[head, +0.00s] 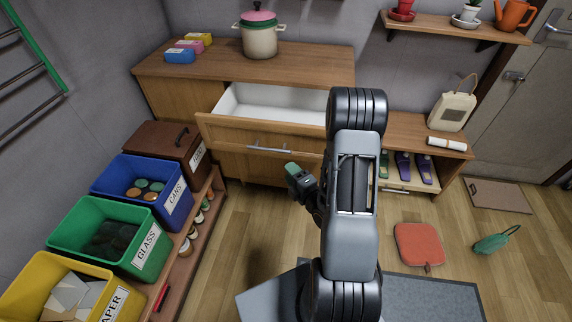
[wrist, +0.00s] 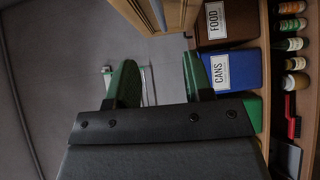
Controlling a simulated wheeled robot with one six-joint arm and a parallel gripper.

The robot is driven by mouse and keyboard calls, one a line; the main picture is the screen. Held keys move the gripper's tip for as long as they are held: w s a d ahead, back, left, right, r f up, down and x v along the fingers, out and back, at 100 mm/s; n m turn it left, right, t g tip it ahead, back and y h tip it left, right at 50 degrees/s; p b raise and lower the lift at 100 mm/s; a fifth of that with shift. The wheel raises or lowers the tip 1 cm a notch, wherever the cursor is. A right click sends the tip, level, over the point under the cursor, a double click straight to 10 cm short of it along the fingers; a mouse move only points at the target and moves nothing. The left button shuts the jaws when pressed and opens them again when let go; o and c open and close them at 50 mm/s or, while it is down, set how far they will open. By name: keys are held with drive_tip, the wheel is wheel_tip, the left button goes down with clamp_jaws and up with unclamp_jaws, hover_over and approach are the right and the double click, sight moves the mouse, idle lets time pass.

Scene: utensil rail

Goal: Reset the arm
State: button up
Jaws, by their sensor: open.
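My gripper (head: 294,172) is in front of the wooden cabinet in the head view, to the left of my upright arm. In the wrist view my gripper (wrist: 158,85) shows two green fingers spread well apart. Nothing is between them, and it touches nothing that I can see. My arm stands tall in the middle of the head view and hides part of the cabinet and floor.
An open, empty-looking drawer (head: 270,104) juts from the cabinet (head: 300,66). Blue (head: 171,210), green (head: 140,260) and yellow (head: 105,292) bins line the left, with a brown bin (head: 160,139) behind. A red cushion (head: 419,245) lies on the floor at right.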

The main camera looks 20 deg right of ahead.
drive_tip(key=s+d+f+m+g+h+p, duration=0.2)
drive_tip(key=s+d+f+m+g+h, duration=0.25)
drive_tip(key=f+m+g, duration=0.55)
drive_tip(key=s+a+r+m+g+p, duration=0.1)
drive_tip(key=s+a+r+m+p, duration=0.1)
drive_tip(key=r, duration=1.2)
drive_tip(key=s+a+r+m+g+y+p, duration=0.1)
drive_tip(key=s+a+r+m+p, duration=0.2)
drive_tip(key=r, duration=1.2)
drive_tip(key=s+a+r+m+g+p, duration=0.2)
drive_tip(key=s+a+r+m+p, duration=0.1)
drive_tip(key=a+r+p, duration=0.5)
wheel_tip(320, 180, up, 7)
drive_tip(key=m+p, duration=0.1)
drive_tip(key=p, duration=0.2)
drive_tip(key=shift+s+m, duration=0.25)
drive_tip(key=shift+m, duration=0.15)
